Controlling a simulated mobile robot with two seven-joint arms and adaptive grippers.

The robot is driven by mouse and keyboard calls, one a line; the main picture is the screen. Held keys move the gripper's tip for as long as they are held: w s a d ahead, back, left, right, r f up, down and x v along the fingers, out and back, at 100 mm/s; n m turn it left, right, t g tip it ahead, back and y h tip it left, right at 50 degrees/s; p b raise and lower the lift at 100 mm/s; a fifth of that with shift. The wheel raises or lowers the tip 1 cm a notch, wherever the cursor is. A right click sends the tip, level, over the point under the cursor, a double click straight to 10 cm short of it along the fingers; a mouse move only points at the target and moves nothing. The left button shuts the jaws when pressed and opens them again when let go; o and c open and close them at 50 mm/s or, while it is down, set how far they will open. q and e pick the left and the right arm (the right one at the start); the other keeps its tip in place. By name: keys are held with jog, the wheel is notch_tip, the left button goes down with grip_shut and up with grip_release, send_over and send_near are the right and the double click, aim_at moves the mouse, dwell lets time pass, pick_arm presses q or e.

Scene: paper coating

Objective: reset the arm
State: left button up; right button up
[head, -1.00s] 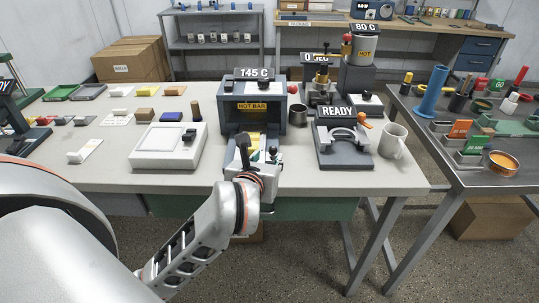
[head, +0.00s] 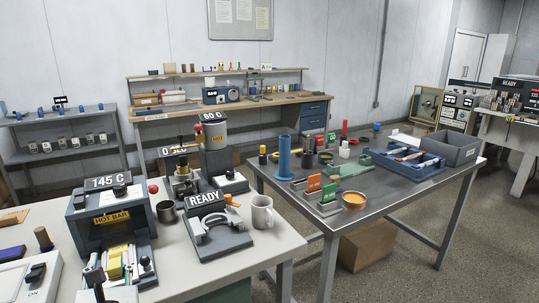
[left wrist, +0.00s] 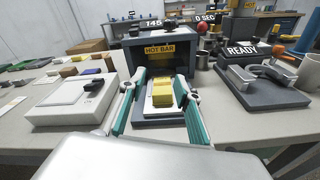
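My left gripper (head: 120,270) is at the lower left of the head view, in front of the hot bar unit (head: 112,203), which has a 145 C sign. In the left wrist view the left gripper (left wrist: 163,85) has its two teal-padded fingers spread wide. A yellow block (left wrist: 163,97) sits on a small plate in front of the hot bar opening, seen between the fingers with gaps on both sides. The gripper looks empty. My right gripper is in neither view.
On the same table are a READY fixture (head: 220,235), a white mug (head: 263,214) and a dark cup (head: 166,211). A white flat device (left wrist: 74,98) stands left of the hot bar. A metal table (head: 390,190) with several tools and a grey bin (head: 450,147) stands to the right.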

pick_arm(q)
jog(key=s+d+r+m+t, duration=0.1)
jog(key=d+r+m+t, duration=0.1)
jog(key=m+t, duration=0.35)
jog(key=s+d+r+m+t, duration=0.1)
jog(key=d+r+m+t, duration=0.15)
jog(key=m, duration=0.65)
jog(key=s+d+f+m+g+h+p, duration=0.1)
jog(key=d+f+m+h, duration=1)
jog(key=m, duration=0.5)
jog(key=s+f+m+g, duration=0.3)
jog(key=s+f+m, duration=0.1)
jog(key=f, duration=0.5)
jog(key=s+f+m+g, duration=0.4)
jog(key=s+f, duration=0.1)
jog(key=f, duration=0.5)
jog(key=s+f+m+g, duration=0.3)
jog(key=s+f+m, duration=0.1)
jog(key=f, duration=0.6)
jog(key=shift+s+f+m+g+h+p, duration=0.2)
jog(key=shift+s+m+g+h+p, duration=0.1)
jog(key=shift+m+g+p, duration=0.15)
